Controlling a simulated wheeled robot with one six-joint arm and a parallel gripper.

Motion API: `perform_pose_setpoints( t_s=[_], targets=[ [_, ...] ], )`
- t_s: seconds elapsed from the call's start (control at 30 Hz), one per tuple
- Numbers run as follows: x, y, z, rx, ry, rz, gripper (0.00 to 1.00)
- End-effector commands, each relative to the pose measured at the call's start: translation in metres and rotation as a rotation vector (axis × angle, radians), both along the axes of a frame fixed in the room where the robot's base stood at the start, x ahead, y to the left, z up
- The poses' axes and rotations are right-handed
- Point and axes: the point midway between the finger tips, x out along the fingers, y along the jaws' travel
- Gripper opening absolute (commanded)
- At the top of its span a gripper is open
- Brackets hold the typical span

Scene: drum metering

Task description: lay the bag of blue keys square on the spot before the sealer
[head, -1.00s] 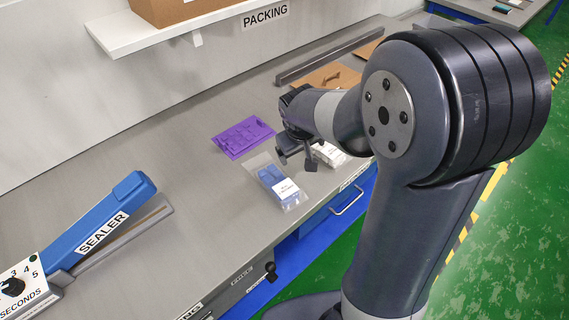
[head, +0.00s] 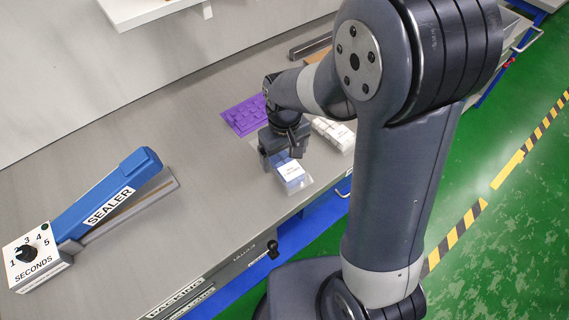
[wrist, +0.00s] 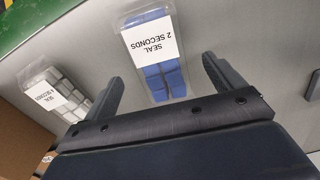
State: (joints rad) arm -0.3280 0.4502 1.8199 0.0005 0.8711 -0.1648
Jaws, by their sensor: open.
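The bag of blue keys (head: 291,174) lies on the grey bench near its front edge, a clear bag with a white label. In the wrist view the bag (wrist: 163,75) shows blue keys and a label reading "SEAL 2 SECONDS". My gripper (head: 283,158) hangs over the bag's far end and hides part of it. In the wrist view my open gripper (wrist: 162,82) has one finger on each side of the bag, with nothing held. The blue sealer (head: 108,200) stands at the bench's left. I cannot make out a marked spot before it.
A bag of white keys (head: 333,133) lies right of the blue one; its label reads "SEAL 4 SECONDS" or similar. A purple tray (head: 247,115) lies behind. The bench (head: 200,170) between sealer and bags is clear. A shelf (head: 150,10) overhangs the back.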

Motion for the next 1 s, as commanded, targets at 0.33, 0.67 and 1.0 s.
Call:
perform_pose_setpoints(
  t_s=[0.33,0.67,1.0],
  targets=[
    [0.002,0.0,-0.04,-0.001,0.003,0.0,0.89],
    [0.002,0.0,-0.042,0.0,0.001,-0.001,0.86],
    [0.002,0.0,-0.042,0.0,0.0,-0.001,0.58]
  ],
)
